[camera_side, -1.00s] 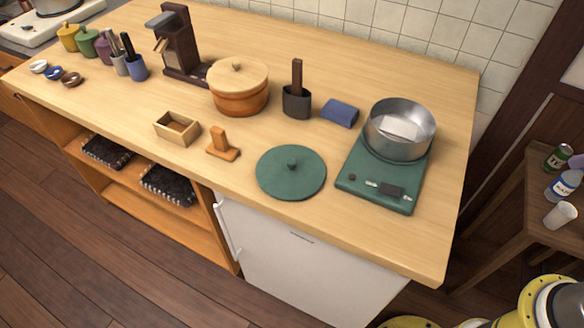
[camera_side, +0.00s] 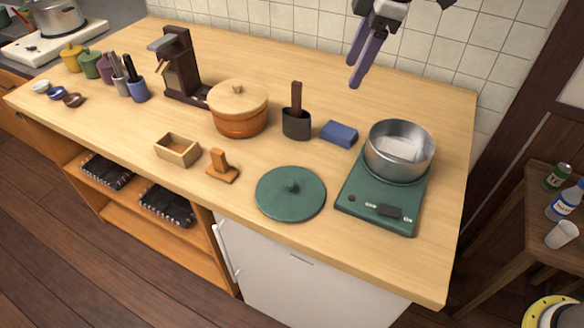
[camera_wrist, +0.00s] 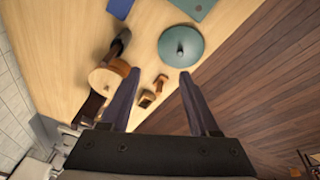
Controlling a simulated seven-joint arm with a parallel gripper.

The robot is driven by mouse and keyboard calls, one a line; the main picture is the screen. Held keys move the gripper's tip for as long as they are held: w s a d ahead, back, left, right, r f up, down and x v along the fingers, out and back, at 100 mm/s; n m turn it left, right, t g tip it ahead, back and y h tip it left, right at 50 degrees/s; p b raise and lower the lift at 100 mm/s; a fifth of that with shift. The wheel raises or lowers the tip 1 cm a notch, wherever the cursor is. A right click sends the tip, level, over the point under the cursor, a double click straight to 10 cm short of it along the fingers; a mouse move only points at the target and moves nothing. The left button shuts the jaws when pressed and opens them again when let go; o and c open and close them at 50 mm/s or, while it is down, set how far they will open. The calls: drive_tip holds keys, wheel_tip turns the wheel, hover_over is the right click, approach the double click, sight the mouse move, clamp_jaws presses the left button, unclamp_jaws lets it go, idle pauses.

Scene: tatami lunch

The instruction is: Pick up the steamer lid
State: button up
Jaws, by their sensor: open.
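A round wooden vessel (camera_side: 240,124) stands on the counter with a pale, knobbed wooden lid (camera_side: 238,96) seated on top. The pale lid also shows in the wrist view (camera_wrist: 103,83). A separate dark green round lid (camera_side: 291,205) with a centre knob lies flat on the counter; it also shows in the wrist view (camera_wrist: 188,58). I cannot tell for certain which lid is the steamer's. My gripper (camera_side: 352,75) is open and empty, high above the back of the counter, apart from both lids. Its two fingers (camera_wrist: 159,73) spread in the wrist view.
A blue block (camera_side: 340,134), a dark holder (camera_side: 296,125), a wooden stand (camera_side: 221,172) and a small open box (camera_side: 178,160) are nearby.

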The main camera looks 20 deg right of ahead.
drive_tip(key=w+a+f+n+g, duration=0.1)
drive_tip(key=a+f, duration=0.7)
drive_tip(key=f, duration=0.1)
drive_tip(key=g, duration=0.1)
hover_over(290, 182)
drive_tip(key=d, duration=0.1)
drive_tip(key=shift+n+h, duration=0.3)
wheel_tip(290, 182, down, 11)
drive_tip(key=shift+r, duration=0.15)
drive_tip(key=shift+s+a+f, duration=0.1)
drive_tip(key=shift+a+f, duration=0.1)
drive_tip(key=shift+f, duration=1.3)
drive_tip(key=shift+a+f, duration=0.2)
drive_tip(key=shift+f, duration=1.25)
clamp_jaws()
